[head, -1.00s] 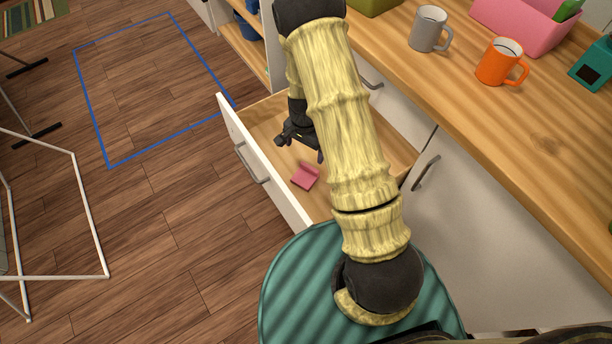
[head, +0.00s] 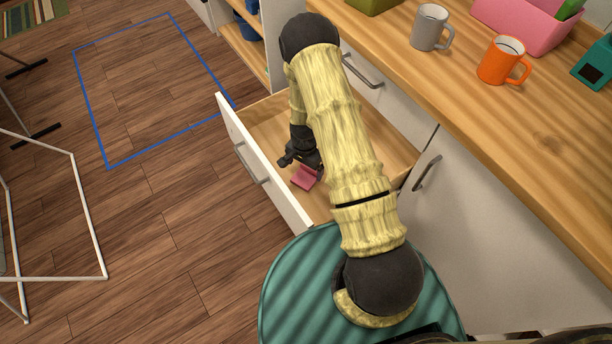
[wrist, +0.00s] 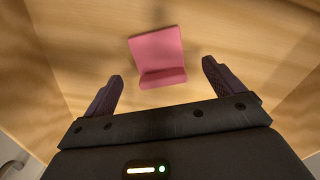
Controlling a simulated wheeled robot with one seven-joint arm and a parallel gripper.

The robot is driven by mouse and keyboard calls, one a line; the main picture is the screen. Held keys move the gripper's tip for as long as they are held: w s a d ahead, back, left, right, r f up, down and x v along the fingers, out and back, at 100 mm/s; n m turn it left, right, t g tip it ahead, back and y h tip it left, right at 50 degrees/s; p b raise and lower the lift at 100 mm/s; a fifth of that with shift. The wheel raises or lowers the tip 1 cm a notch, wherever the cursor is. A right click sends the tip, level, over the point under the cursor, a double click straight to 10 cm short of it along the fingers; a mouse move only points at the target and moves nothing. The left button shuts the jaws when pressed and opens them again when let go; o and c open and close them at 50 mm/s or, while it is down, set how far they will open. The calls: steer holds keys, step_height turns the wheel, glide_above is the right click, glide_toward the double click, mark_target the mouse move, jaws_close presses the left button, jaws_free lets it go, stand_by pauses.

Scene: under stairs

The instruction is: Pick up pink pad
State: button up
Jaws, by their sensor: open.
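The pink pad (head: 304,178) lies on the wooden floor of the open drawer (head: 262,128). In the wrist view the pad (wrist: 157,54) shows a flat square part with a raised lip along its near edge. My gripper (head: 301,165) is inside the drawer, right by the pad, and hides part of it in the head view. In the wrist view my gripper (wrist: 162,84) is open and empty. The pad lies just beyond the fingertips, between their lines, and no finger is seen touching it.
The drawer's white front (head: 262,158) and side walls surround my gripper. The wooden counter (head: 470,110) at the right holds a grey mug (head: 430,27), an orange mug (head: 501,61) and a pink bin (head: 520,25). A white frame (head: 95,215) stands on the floor at the left.

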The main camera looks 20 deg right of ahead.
mark_target(305, 177)
step_height(305, 177, down, 5)
steer(key=shift+s+f, duration=0.1)
stand_by(0.6)
steer(key=c, duration=1.2)
steer(key=shift+o, duration=0.2)
step_height(305, 177, up, 10)
steer(key=shift+p, duration=0.3)
